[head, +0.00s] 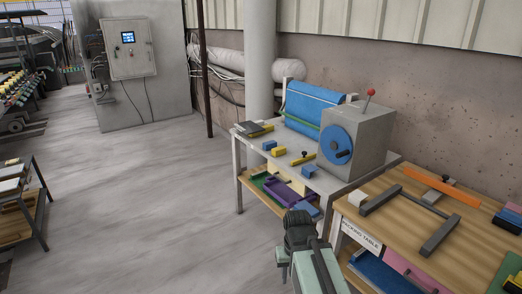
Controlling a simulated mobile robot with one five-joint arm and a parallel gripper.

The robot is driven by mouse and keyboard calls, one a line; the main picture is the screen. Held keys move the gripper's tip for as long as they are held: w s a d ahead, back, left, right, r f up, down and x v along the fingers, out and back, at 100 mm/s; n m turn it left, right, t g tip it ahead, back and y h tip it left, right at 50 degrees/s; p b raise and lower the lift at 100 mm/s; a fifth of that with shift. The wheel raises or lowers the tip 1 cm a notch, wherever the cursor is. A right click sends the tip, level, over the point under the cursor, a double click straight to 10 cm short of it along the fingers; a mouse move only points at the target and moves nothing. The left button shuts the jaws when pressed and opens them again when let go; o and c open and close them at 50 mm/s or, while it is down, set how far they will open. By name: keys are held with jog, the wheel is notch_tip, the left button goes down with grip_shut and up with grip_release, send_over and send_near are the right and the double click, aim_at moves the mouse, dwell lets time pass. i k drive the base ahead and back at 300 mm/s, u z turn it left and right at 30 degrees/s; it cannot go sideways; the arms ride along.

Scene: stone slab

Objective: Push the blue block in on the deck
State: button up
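Several small blocks lie on the grey tabletop (262,162). A blue block (269,145) lies near the table's left side, with a yellow block (278,151) just right of it. Another blue block (308,171) lies near the front, by a yellow piece with a black knob (302,159). I cannot tell which block or surface is the task's block and deck. A dark flat plate with a yellow piece (254,129) lies at the back left corner. My gripper (299,222) is dark, in front of the table and apart from the blocks. Its fingers are not clear.
A grey machine with a blue wheel (338,146) and a large blue cover (313,104) stand at the table's back. A lower shelf holds purple pieces (288,193). A wooden packing table (400,232) is at right. Open floor (150,190) lies left.

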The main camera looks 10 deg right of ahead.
aim_at(266, 146)
jog(key=z, duration=0.15)
jog(key=i, duration=1.05)
jog(key=u, duration=0.75)
jog(key=i, duration=1.75)
jog(key=u, duration=0.45)
jog(key=i, duration=0.75)
jog(key=z, duration=0.1)
